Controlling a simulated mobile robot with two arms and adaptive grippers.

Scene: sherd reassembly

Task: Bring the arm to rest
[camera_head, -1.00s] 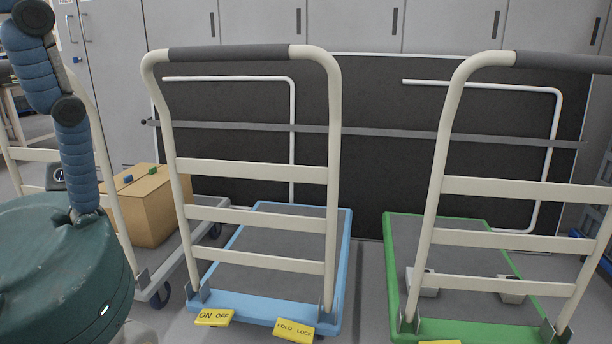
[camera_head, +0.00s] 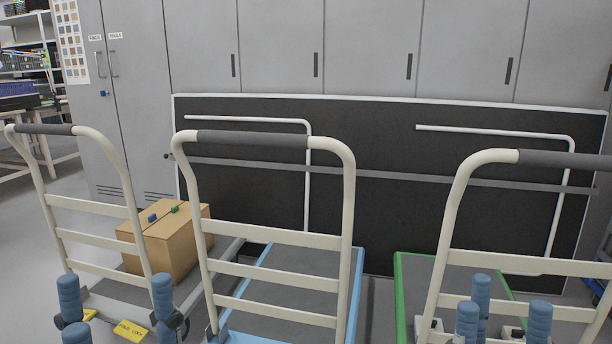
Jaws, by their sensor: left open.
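My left gripper (camera_head: 116,304) is at the lower left, with blue padded fingers pointing up. Its fingers are spread wide with nothing between them, so it is open. It shows in front of the left trolley (camera_head: 86,208). My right gripper (camera_head: 503,316) is at the lower right, in front of the green-edged trolley (camera_head: 399,285). Its blue fingers also stand up, apart and empty. The palms of both grippers and most of both arms are below the picture edge.
A blue-edged trolley (camera_head: 354,290) stands in the middle. A cardboard box (camera_head: 168,248) with small blue and green pieces on top sits on the left trolley. A dark board (camera_head: 380,220) leans against grey cabinets (camera_head: 370,45). Shelves (camera_head: 25,60) are at the far left.

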